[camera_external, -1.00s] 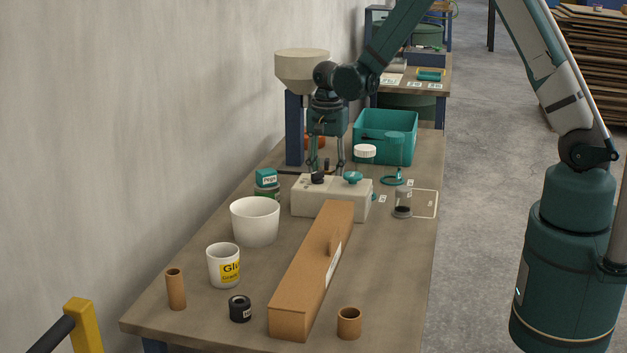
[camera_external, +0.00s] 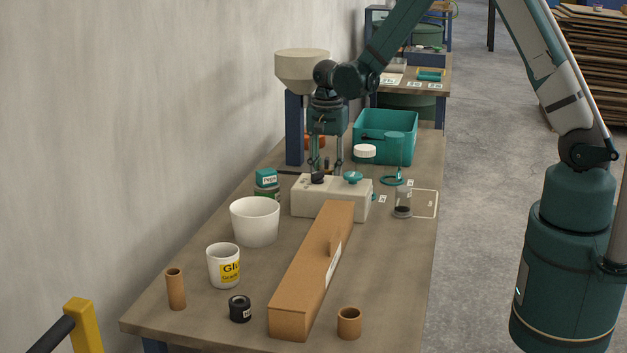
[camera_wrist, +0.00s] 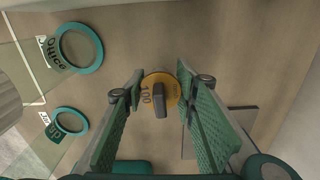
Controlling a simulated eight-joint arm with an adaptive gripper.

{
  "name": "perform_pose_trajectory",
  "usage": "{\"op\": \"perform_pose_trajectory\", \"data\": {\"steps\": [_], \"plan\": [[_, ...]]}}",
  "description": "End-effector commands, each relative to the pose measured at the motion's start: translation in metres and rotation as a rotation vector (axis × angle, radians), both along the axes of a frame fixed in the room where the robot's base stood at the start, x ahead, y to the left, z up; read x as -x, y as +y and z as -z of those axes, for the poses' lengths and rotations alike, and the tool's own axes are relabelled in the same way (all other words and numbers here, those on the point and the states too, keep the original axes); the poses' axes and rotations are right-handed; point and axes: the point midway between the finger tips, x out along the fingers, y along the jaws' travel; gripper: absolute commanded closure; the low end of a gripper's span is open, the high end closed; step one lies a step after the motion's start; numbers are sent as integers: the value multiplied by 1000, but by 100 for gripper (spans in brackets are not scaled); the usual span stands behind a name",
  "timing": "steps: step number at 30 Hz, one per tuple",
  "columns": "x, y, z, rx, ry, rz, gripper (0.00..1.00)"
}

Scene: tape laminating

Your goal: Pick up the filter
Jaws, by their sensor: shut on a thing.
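The filter (camera_wrist: 161,88) looks like a round ochre disc marked "100" with a dark grey tab standing on it. In the wrist view it sits between my fingertips.
The hopper on a blue post (camera_external: 294,125) stands close left of my gripper. A teal bin (camera_external: 385,150) and a white-capped jar (camera_external: 364,152) stand to the right. A long brown box (camera_external: 300,290) and several cups lie nearer. Teal rings (camera_wrist: 79,48) lie on the table.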

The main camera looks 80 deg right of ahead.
Motion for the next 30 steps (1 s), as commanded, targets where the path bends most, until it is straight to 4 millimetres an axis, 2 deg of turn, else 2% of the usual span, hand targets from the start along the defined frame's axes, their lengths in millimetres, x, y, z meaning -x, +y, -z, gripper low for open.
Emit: {"op": "perform_pose_trajectory", "data": {"steps": [8, 21, 30], "plan": [[0, 0, -26, 0, 0, 0, 84], [0, 0, -86, 0, 0, 0, 84], [0, 0, -97, 0, 0, 0, 84]]}}
